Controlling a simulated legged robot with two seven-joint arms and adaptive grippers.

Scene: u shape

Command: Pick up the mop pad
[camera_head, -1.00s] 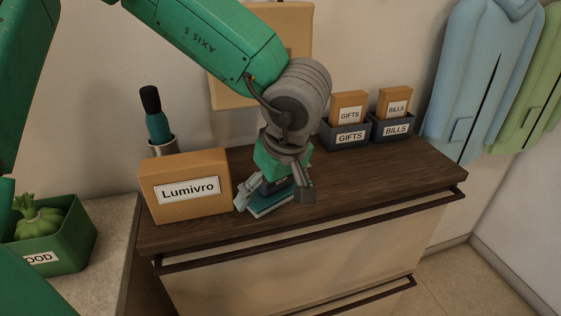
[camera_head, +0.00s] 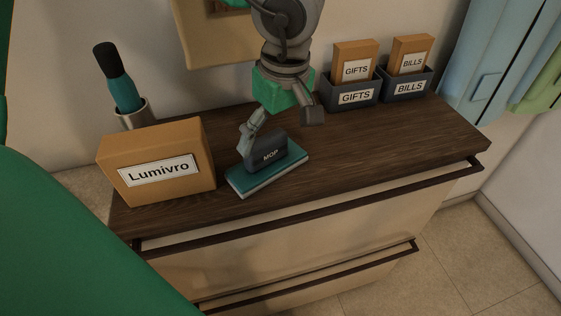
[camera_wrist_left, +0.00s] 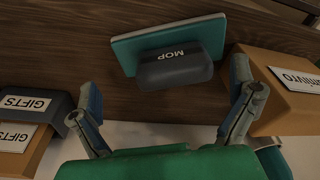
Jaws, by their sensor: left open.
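The mop pad (camera_head: 266,161) lies on the dark wooden cabinet top, a teal flat base with a dark grey block labelled MOP on it. It also shows in the left wrist view (camera_wrist_left: 172,60), in front of and between the spread fingers. My left gripper (camera_head: 282,126) is open above and just behind the pad, with one finger close to the block's left end in the head view. The fingers hold nothing; whether one touches the block I cannot tell. My right gripper is not in view.
A Lumivro box (camera_head: 157,163) stands left of the pad, close to the left finger. A cup with a dark-topped brush (camera_head: 122,85) is behind it. GIFTS (camera_head: 351,94) and BILLS (camera_head: 407,84) holders stand at the back right. The cabinet top right of the pad is clear.

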